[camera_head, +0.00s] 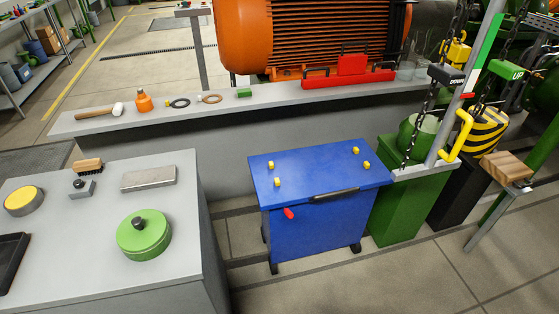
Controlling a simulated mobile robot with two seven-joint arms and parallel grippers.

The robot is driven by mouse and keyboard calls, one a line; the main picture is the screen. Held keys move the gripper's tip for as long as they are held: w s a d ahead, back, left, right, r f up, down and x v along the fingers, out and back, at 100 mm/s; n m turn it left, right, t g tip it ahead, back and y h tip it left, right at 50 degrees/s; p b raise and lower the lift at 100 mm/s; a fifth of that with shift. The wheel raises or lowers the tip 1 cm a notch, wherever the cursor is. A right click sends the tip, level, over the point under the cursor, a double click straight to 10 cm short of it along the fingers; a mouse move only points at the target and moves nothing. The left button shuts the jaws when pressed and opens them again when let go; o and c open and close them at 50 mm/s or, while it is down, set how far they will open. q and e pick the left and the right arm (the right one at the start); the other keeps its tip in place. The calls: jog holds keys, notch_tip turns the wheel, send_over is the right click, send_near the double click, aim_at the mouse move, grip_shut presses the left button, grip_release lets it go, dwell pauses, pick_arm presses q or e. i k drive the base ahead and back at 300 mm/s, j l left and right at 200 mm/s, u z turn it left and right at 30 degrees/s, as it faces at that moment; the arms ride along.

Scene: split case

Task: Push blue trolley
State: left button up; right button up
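The blue trolley (310,222) stands on the floor at the middle of the head view. It is a box with a flat blue top, small yellow knobs near the corners, and dark feet or casters at the bottom. A dark handle (335,194) runs along its front top edge. A small red part (289,213) sticks out of its front face. Neither of my grippers shows in the view, and nothing is seen touching the trolley.
A grey bench (95,245) with a green lidded pot (143,234) stands close on the left. A long grey ledge (215,112) runs behind the trolley. A green pedestal (395,212) stands tight on its right. Tiled floor (400,285) in front is clear.

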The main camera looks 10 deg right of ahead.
aim_at(331, 190)
jog(key=l+u, duration=0.1)
jog(key=l, duration=0.2)
jog(key=i+l+u, duration=0.15)
jog(key=l, duration=0.25)
jog(key=i+l+u, duration=0.15)
jog(key=l, duration=0.25)
jog(key=i+l+u, duration=0.1)
jog(key=i+l, duration=0.15)
